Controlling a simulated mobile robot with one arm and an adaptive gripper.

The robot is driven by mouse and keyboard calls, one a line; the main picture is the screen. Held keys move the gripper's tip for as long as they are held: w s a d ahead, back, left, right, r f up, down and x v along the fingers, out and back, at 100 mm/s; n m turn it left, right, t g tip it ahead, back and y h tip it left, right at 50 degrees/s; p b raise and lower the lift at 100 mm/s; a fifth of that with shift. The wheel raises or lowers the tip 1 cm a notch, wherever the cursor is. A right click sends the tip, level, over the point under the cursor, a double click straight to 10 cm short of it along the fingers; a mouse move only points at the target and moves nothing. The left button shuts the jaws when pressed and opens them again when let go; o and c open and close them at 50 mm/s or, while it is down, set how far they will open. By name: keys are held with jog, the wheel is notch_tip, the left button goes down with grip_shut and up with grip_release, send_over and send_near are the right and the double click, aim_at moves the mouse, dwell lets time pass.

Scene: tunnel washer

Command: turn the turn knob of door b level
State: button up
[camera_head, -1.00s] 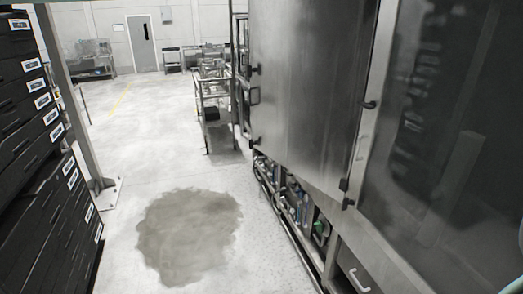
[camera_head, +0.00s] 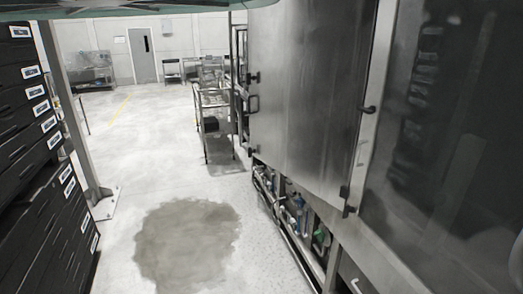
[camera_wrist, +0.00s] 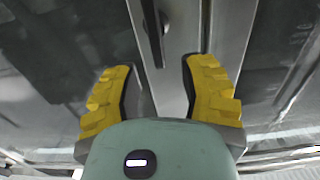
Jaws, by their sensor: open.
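The washer's steel door (camera_head: 305,90) and a dark glossy door (camera_head: 450,150) stand side by side on the right in the head view. A small black knob (camera_head: 368,109) sits on the steel frame between them. No door letter can be read, so I cannot tell which is door b. In the wrist view, a dark elongated handle or knob (camera_wrist: 152,35) on a steel strip points along the strip, slightly tilted. My gripper (camera_wrist: 158,66) has its yellow fingers spread apart and empty, with the dark piece beyond the fingertips. No contact shows.
Black labelled drawers (camera_head: 40,170) line the left side. A metal cart (camera_head: 215,110) stands farther back beside the washer. A dark wet-looking patch (camera_head: 187,243) lies on the floor between. Pipes and bottles (camera_head: 295,212) show under the washer. The aisle is otherwise open.

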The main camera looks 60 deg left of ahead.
jog(key=shift+p+x, duration=1.2)
jog(key=shift+x, duration=0.8)
jog(key=shift+o, duration=0.4)
grip_shut()
